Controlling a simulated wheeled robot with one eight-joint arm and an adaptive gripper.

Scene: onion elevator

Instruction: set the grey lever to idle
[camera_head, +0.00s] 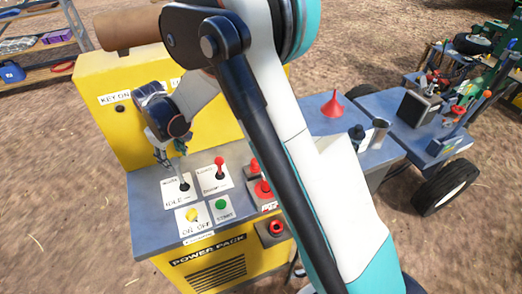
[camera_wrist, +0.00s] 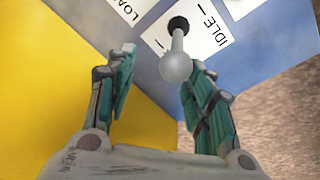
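The grey lever (camera_head: 183,178) stands on a white card marked IDLE at its near end, on the yellow machine's grey-blue panel. In the wrist view the lever (camera_wrist: 177,66) shows a round grey knob and a black base beside the IDLE lettering. In the head view its stem leans toward the far side of the card, and its top is close to my gripper. My gripper (camera_head: 164,156) is above and just left of the lever. In the wrist view my gripper (camera_wrist: 158,64) is open, with the knob close to the right fingertip; I cannot tell whether they touch.
A red-knobbed lever (camera_head: 219,168) stands just right of the grey one. A yellow button (camera_head: 192,214) and a green button (camera_head: 221,205) are nearer. Red controls (camera_head: 262,190) lie further right. The yellow upright panel (camera_head: 120,90) rises behind my gripper.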

